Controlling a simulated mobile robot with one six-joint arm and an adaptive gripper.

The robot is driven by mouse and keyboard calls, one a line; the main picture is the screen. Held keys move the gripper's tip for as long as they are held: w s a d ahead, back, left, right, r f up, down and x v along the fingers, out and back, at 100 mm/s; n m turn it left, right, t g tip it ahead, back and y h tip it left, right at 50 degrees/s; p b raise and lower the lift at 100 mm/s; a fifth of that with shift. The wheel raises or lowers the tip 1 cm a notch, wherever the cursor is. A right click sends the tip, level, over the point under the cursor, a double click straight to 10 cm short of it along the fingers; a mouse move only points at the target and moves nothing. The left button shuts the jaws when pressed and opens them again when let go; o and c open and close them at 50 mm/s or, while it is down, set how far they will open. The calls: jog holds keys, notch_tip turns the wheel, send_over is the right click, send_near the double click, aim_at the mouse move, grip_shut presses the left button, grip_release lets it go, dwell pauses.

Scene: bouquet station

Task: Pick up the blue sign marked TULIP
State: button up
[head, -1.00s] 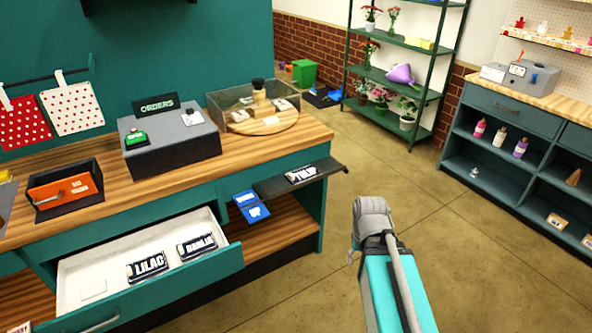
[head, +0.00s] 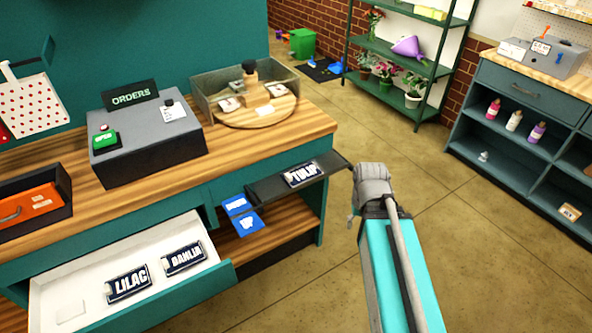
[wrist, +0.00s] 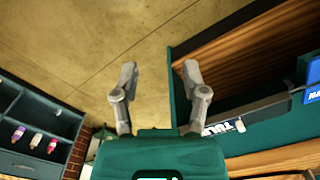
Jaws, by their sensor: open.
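The TULIP sign (head: 303,174) is a dark navy plate with white letters. It lies on a dark pull-out shelf (head: 262,189) at the counter's right end. In the wrist view the sign (wrist: 222,127) shows at the lower right, partly hidden behind my gripper. My gripper (wrist: 159,72) is open and empty, its two fingers spread over bare floor and apart from the sign. In the head view my arm's end is to the right of the shelf, and the fingers cannot be made out.
An open white drawer (head: 67,274) holds a LILAC sign (head: 128,284) and a DAHLIA sign (head: 184,259). Blue cards (head: 248,222) hang beside the shelf. A box with a wooden turntable (head: 252,115) stands on the counter. The floor (head: 445,240) at right is clear.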

jog(key=shift+w+d, duration=0.3)
jog(key=shift+d, duration=0.05)
jog(key=o, duration=0.4)
jog(key=shift+c, duration=0.2)
jog(key=shift+o, duration=0.2)
jog(key=shift+w+a+f+n+b, duration=0.2)
jog(key=shift+w+f+n+b, duration=0.15)
jog(key=shift+w, duration=0.15)
jog(key=w+a+f+n+t+h+b, duration=0.25)
jog(key=w+a+n+h+b, duration=0.45)
jog(key=w+a+n, duration=0.45)
jog(key=w+a+n+t+h+b, duration=0.1)
jog(key=w+a+n+b, duration=0.1)
jog(key=a+n, duration=0.2)
jog(key=w+a+n+t+h+b, duration=0.1)
jog(key=a+n, duration=0.3)
jog(key=a, duration=0.6)
jog(key=w+a+r+n+t+h+b, duration=0.1)
jog(key=w+a+n+t+h+b, duration=0.1)
jog(key=a, duration=0.5)
jog(key=shift+w+n+t+b, duration=0.3)
jog(key=shift+w+n, duration=0.3)
jog(key=shift+n, duration=0.4)
jog(key=shift+a+r, duration=0.2)
jog(key=shift+a, duration=0.15)
